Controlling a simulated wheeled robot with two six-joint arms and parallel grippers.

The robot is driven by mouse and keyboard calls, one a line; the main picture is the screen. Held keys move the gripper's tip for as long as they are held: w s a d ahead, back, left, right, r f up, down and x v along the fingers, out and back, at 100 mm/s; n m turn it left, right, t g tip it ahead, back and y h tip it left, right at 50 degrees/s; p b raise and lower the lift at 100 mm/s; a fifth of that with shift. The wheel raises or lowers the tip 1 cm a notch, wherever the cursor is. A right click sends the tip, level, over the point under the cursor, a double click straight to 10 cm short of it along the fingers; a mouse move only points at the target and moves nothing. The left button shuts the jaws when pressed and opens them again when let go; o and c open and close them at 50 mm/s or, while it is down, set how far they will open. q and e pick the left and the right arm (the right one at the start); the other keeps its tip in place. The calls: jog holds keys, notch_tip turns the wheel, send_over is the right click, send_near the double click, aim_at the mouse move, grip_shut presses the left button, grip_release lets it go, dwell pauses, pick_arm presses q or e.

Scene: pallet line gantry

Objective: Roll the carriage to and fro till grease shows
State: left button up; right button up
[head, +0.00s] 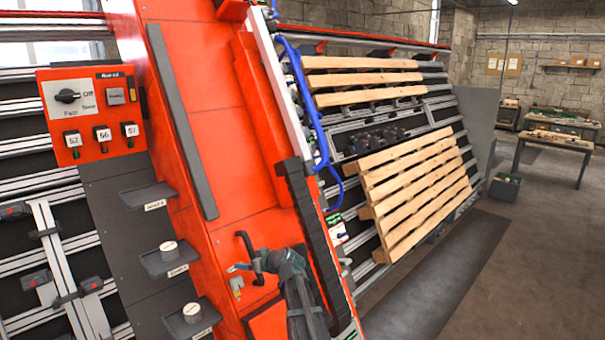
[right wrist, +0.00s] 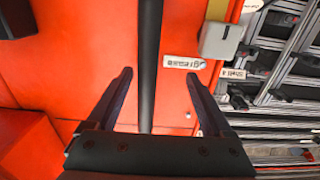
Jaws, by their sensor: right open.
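The carriage (head: 205,110) is a tall, tilted orange-red column in the middle of the head view, standing across the slatted frame. A dark handle (head: 243,240) sticks out low on its face. My right gripper (head: 246,267) is at this handle, open. In the right wrist view the dark bar of the handle (right wrist: 149,50) runs between the two spread fingers of my right gripper (right wrist: 158,75), with gaps on both sides. Whether grease shows on the rails is too small to tell. My left gripper is not in view.
A red control panel (head: 95,115) with an Off/Fast/Slow knob is at the left. Wooden pallet slats (head: 415,185) lean on the frame at right. A blue hose (head: 318,125) hangs beside the carriage. The floor at right is open, before a workbench (head: 560,135).

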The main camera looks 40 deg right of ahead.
jog(key=shift+a, duration=0.15)
jog(key=shift+s, duration=0.1)
jog(key=p+v, duration=0.4)
jog(key=v, duration=0.6)
jog(key=shift+p, duration=0.35)
dwell(0.5)
